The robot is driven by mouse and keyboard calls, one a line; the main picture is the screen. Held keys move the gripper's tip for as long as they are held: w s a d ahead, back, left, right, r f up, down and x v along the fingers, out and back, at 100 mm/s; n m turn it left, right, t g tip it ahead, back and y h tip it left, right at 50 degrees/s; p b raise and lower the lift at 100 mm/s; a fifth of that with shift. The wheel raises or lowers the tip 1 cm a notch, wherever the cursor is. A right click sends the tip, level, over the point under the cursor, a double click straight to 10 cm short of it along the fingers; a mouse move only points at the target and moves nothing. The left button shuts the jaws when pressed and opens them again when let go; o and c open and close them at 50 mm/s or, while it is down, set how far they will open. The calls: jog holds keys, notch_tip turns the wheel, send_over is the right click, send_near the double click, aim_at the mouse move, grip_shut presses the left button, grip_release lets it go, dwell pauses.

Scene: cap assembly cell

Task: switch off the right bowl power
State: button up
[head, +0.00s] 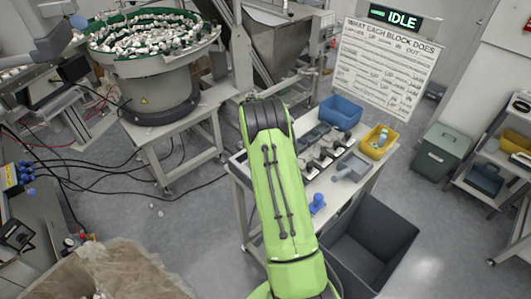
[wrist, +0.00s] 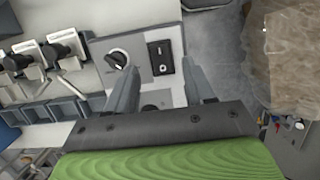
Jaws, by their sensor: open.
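In the wrist view, a light grey control panel (wrist: 141,81) carries a black rocker switch (wrist: 160,57) and a round black-and-white rotary knob (wrist: 117,58) to its left. The rocker's on or off position is too small to tell. My gripper (wrist: 159,70) is open and empty, its two grey fingers reaching toward the panel on either side of the rocker. I cannot tell whether they touch it. In the head view, a vibratory bowl (head: 150,62) full of white parts stands on a grey stand; my green arm hides my gripper.
A work table (head: 351,197) holds a blue bin (head: 340,112), a yellow bin (head: 378,141) and several fixtures. A dark open crate (head: 370,245) stands in front of it. Cables run over the floor at left. A brown lined box (head: 95,272) is at lower left. A sign reads IDLE (head: 402,19).

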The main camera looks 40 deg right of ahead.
jog(key=p+v, duration=0.1)
jog(key=v, duration=1)
jog(key=shift+r, duration=0.35)
jog(key=s+a+r+t, duration=0.2)
jog(key=s+a+r, duration=0.1)
jog(key=a+r, duration=0.45)
jog(key=s+a+r+t, duration=0.2)
jog(key=s+a+r, duration=0.1)
jog(key=a+r, duration=0.4)
jog(key=s+a+t, duration=0.2)
jog(key=s+a, duration=0.3)
jog(key=s, duration=0.4)
jog(key=s+a+t, duration=0.2)
jog(key=s+a, duration=0.4)
jog(key=s, duration=0.3)
jog(key=shift+s+a+r+t, duration=0.15)
jog(key=shift+a+r+t, duration=0.1)
jog(key=shift+r+t, duration=0.1)
jog(key=shift+o, duration=0.2)
